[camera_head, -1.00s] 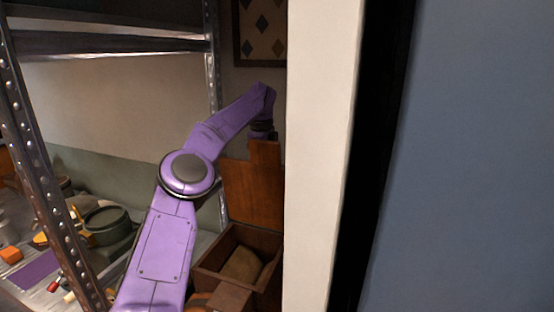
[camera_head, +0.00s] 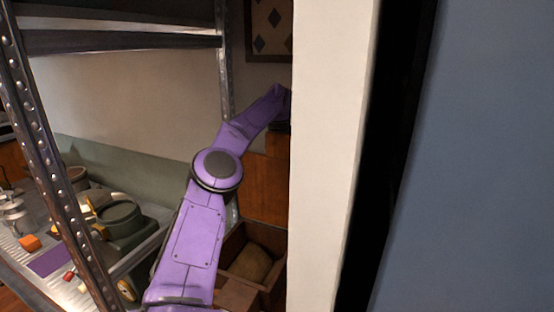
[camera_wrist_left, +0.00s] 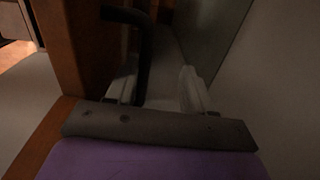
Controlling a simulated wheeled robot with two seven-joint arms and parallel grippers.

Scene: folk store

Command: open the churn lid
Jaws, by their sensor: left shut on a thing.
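My left arm reaches up and away in the head view, and its gripper is hidden there behind a pale post. In the left wrist view my left gripper (camera_wrist_left: 158,88) is shut on a dark curved bar (camera_wrist_left: 143,45), which looks like a handle; the picture is dim. The bar runs beside a brown wooden panel. I cannot tell for sure whether it belongs to the churn lid. In the head view an upright wooden board (camera_head: 263,188) stands behind an open wooden box (camera_head: 233,292). My right gripper is not in view.
The pale post (camera_head: 332,160) and a large blue-grey surface (camera_head: 480,160) block the right side. A metal shelf upright (camera_head: 55,160) stands at left. A brownish lump (camera_head: 250,263) lies in the box.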

